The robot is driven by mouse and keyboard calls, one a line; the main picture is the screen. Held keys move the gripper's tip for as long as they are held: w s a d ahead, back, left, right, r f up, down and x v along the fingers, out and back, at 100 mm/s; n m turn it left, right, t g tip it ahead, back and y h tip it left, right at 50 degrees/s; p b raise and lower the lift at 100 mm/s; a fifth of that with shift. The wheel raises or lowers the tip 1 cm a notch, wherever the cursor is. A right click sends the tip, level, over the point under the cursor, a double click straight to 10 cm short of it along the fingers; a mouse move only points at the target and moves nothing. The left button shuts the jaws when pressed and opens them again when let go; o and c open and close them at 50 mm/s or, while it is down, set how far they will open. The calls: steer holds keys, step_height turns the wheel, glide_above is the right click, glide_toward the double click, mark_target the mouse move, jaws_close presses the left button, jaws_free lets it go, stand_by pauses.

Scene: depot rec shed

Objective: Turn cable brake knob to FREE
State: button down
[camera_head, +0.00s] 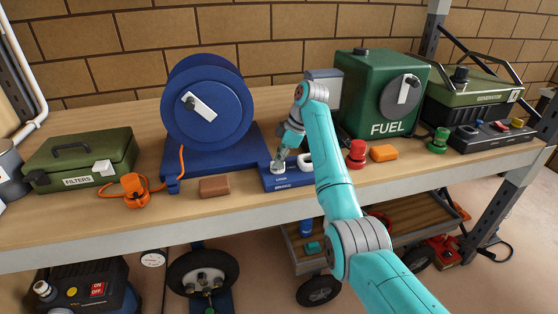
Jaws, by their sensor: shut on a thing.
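A blue cable reel (207,107) stands on its blue base on the bench. At the base's right front is a low blue box (284,186) with white lettering, too small to read surely. A small pale knob (278,169) sits on the box's left part. My gripper (279,160) comes down over it from above and is shut on it. The fingers partly hide the knob, and its pointer setting cannot be made out. A whitish ring-like part (305,161) is just right of it, partly behind my arm.
On the bench are a green FILTERS box (80,158), an orange plug (134,187), a brown block (214,187), a green FUEL tank (384,95), a red knob-like part (357,154), an orange block (383,153) and a generator (473,100). A cart (300,262) stands below.

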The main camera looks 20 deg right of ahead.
steer(key=shift+n+g, duration=0.5)
steer(key=shift+n, duration=0.8)
steer(key=c, duration=1.1)
jaws_free()
steer(key=shift+c, duration=0.2)
steer(key=shift+w+d+r, duration=0.1)
steer(key=shift+d+r, duration=0.15)
steer(key=shift+r, duration=0.3)
steer(key=shift+d+r, duration=0.9)
steer(key=d, duration=0.9)
steer(key=shift+d, duration=0.2)
steer(key=shift+d+f, duration=0.1)
steer(key=shift+d, duration=0.65)
